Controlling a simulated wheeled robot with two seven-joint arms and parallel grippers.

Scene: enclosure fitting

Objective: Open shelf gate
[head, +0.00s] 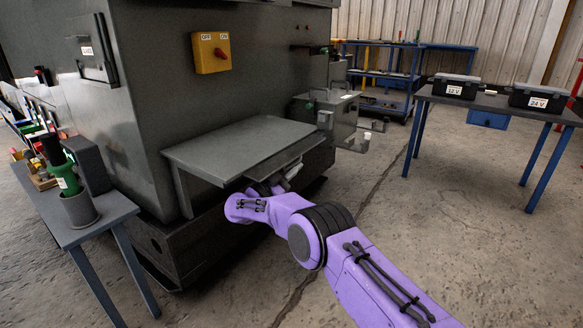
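A grey flat shelf (235,147) juts out from the front of the dark grey enclosure (165,65), with a support panel below its left side. My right arm comes in from the lower right. My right gripper (277,183) is just under that front edge, close to the bar. Its fingers are small, dark and partly hidden, so I cannot tell whether they touch or hold anything. My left gripper is not in view.
A yellow switch box with a red knob (211,52) is on the enclosure. A small table (105,208) with a green-handled tool (60,168) stands at left. A grey box (325,112) is beyond the shelf. A blue-legged table (487,102) with two black cases stands at right. The floor between is clear.

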